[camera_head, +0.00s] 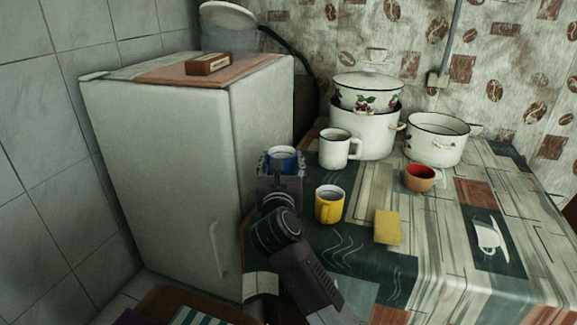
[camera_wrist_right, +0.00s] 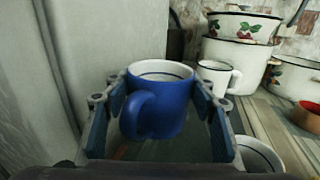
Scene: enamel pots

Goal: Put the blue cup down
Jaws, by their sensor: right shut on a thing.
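The blue cup (camera_head: 283,161) is upright between the fingers of my right gripper (camera_head: 281,168), near the table's left edge beside the white fridge. In the right wrist view the blue cup (camera_wrist_right: 158,102) has its handle toward the camera, with a finger of my right gripper (camera_wrist_right: 160,110) on each side. The gripper is shut on it. The cup's base is partly hidden, so I cannot tell whether it touches the table (camera_head: 440,230). My left gripper is not in view.
A yellow mug (camera_head: 329,206) stands close to the right of my right arm, with a yellow sponge (camera_head: 388,227) beyond it. The white fridge (camera_head: 180,170) borders the left.

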